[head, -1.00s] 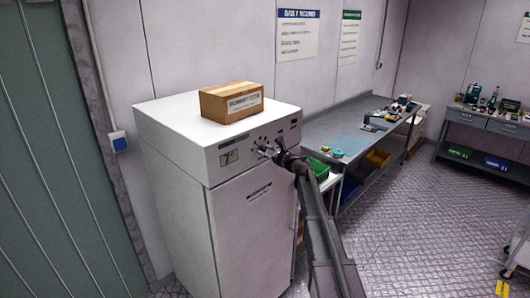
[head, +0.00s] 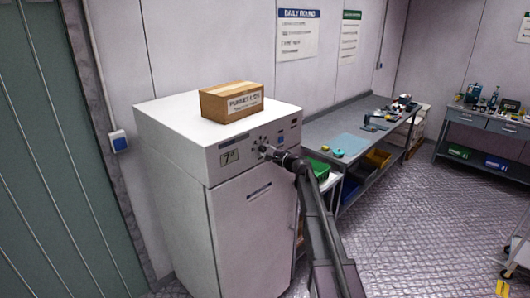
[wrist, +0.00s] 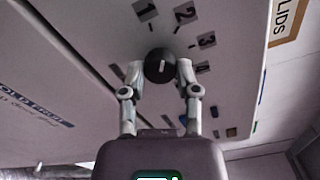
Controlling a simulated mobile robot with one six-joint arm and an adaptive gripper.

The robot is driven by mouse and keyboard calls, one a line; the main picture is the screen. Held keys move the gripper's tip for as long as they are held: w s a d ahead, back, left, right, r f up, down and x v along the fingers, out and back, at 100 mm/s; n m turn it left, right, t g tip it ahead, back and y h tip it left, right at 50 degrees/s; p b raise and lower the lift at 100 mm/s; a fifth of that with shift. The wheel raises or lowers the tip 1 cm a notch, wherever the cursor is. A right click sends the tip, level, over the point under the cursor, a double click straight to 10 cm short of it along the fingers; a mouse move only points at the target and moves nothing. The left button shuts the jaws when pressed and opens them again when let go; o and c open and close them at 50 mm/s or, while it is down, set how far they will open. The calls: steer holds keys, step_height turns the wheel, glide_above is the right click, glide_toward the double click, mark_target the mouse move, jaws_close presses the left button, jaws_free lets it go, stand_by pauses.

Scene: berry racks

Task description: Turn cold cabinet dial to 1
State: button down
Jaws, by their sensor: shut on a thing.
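The white cold cabinet (head: 240,230) stands at the middle left in the head view, with a control panel along its upper front. In the wrist view its round black dial (wrist: 159,64) sits between my two fingertips, with a short white mark on its face. The printed numbers 1 (wrist: 145,10), 2 (wrist: 184,13), 3 (wrist: 206,40) and 4 run around it. The white mark is nearly upright in the picture; I cannot tell exactly which number it indicates. My gripper (wrist: 160,70) is shut on the dial. In the head view, my gripper (head: 267,152) hides most of the dial.
A cardboard box (head: 231,102) sits on the cabinet top. The panel has a small display (head: 229,156) reading 7. A grey workbench (head: 345,135) with green and yellow bins below stands to the right. A second bench (head: 480,120) is farther right. Open floor lies between.

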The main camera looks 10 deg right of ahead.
steer(key=n, duration=0.4)
steer(key=shift+s+n, duration=0.1)
steer(key=shift+n, duration=0.3)
steer(key=shift+c, duration=1.7)
jaws_free()
steer(key=shift+s+d, duration=0.2)
steer(key=shift+s, duration=0.05)
steer(key=v, duration=1.1)
steer(key=shift+s+d, duration=0.1)
